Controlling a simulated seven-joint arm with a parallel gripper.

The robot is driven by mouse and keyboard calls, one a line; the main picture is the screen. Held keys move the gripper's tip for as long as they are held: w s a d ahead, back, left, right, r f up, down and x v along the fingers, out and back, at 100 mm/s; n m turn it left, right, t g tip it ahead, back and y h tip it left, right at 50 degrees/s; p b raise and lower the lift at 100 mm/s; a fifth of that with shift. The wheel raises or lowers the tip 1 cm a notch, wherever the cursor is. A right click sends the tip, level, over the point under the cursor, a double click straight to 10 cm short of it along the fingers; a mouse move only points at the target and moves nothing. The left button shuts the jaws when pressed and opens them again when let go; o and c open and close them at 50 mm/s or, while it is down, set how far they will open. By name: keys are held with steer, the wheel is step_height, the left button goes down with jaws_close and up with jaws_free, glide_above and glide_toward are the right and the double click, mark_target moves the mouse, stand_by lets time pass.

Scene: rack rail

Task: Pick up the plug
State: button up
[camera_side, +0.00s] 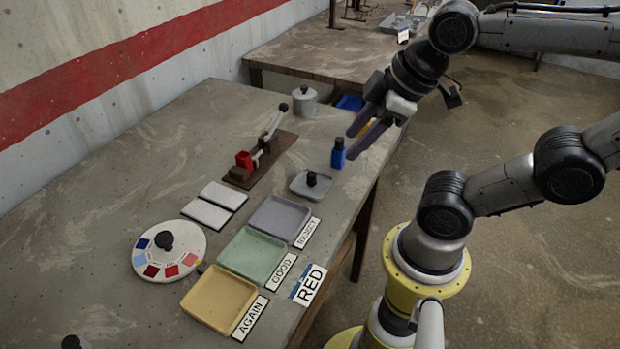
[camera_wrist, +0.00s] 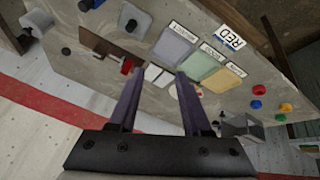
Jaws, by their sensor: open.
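A blue block with a black top (camera_side: 338,153), which looks like the plug, stands upright near the table's right edge in the side view. A blue piece (camera_wrist: 86,5) at the top edge of the wrist view appears to be the same one, partly cut off. My gripper (camera_side: 352,143) is open, its two purple fingers spread above the table close to the block's upper right. I cannot tell from the side view whether a finger touches it. In the wrist view nothing sits between the fingers (camera_wrist: 157,84).
A grey plate with a black knob (camera_side: 297,190) lies just in front of the block. A lever device with a red cup (camera_side: 245,161) and a lidded grey pot (camera_side: 304,103) stand behind. Grey, green (camera_side: 252,255) and yellow trays and a colour wheel (camera_side: 185,250) lie further forward.

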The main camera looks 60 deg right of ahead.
steer(key=w+d+n+g, duration=0.2)
steer(key=w+n, duration=0.3)
steer(key=n, duration=0.3)
steer(key=n+g, duration=0.3)
steer(key=n, duration=0.2)
glide_above(312, 174)
step_height(312, 174, down, 6)
steer(key=shift+g, duration=0.3)
step_height(312, 174, down, 9)
steer(key=shift+s+r, duration=0.15)
steer(key=shift+w+f, duration=0.2)
steer(key=shift+f, duration=2.7)
jaws_close()
